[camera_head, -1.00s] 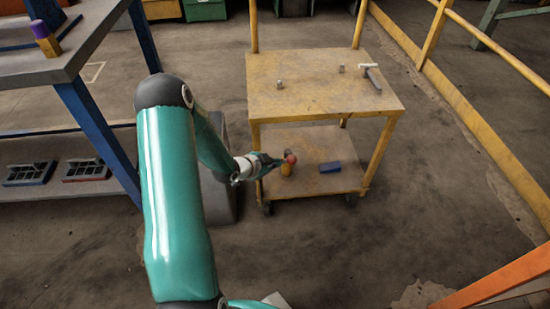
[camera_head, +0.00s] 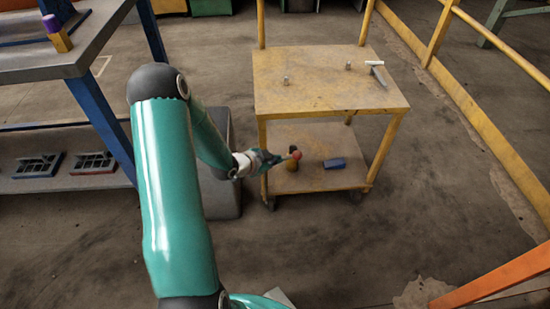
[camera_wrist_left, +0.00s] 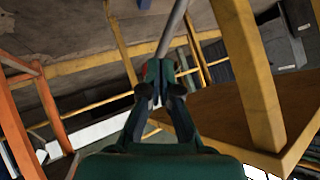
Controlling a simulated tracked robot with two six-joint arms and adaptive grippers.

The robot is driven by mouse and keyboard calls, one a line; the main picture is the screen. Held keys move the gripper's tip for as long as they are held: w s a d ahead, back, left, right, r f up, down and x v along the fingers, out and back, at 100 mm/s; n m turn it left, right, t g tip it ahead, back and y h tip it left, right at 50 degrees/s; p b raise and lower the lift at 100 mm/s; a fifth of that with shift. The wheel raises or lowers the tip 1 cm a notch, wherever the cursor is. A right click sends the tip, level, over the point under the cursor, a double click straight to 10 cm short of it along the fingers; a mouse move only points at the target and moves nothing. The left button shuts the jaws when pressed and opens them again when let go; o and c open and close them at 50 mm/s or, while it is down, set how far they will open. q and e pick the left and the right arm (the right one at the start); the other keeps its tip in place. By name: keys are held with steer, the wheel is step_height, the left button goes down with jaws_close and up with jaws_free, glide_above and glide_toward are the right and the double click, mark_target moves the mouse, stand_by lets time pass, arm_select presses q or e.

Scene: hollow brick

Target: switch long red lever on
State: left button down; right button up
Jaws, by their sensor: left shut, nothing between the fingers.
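The red round knob (camera_head: 297,155) of the lever shows at the fingertips of my left gripper (camera_head: 286,157) in the head view, in front of the cart's lower shelf. In the left wrist view my left gripper (camera_wrist_left: 161,78) is shut and empty. A long grey rod (camera_wrist_left: 172,30), likely the lever's shaft, runs from the top edge down to behind the fingertips. I cannot tell whether they touch it. The grey pedestal (camera_head: 224,190) behind my left arm is partly covered, and the lever's base is hidden. My right gripper is in neither view.
A yellow cart (camera_head: 330,85) stands beyond the gripper, with small metal parts on top and a blue block (camera_head: 334,163) on its lower shelf. A blue-legged shelf unit (camera_head: 100,125) is left, a yellow railing (camera_head: 480,120) right. Floor in front of the cart is clear.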

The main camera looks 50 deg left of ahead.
arm_select(q)
steer(key=p+v, duration=0.2)
steer(key=v, duration=0.8)
steer(key=shift+w+r, duration=0.2)
steer(key=shift+r, duration=0.15)
steer(key=shift+d, duration=0.1)
steer(key=w+d+f+m+g+h, duration=0.1)
steer(key=w+d+f+h, duration=0.15)
steer(key=d, duration=0.65)
steer(key=w+d+f+m+g+h, duration=0.1)
steer(key=w+d+f+h, duration=0.15)
steer(key=d, duration=0.65)
steer(key=w+d+f+g+h, duration=0.1)
steer(key=d+f+h, duration=0.15)
steer(key=d, duration=0.65)
steer(key=s+d+f+n+g+y, duration=0.1)
steer(key=s+d+f+n+g, duration=0.25)
steer(key=s+f, duration=0.2)
steer(key=s+d+f+n+g+y, duration=0.1)
steer(key=s+d+f+n+g, duration=0.3)
steer(key=s, duration=0.3)
step_height(320, 180, up, 26)
steer(key=p, duration=2.6)
steer(key=shift+w+a, duration=0.3)
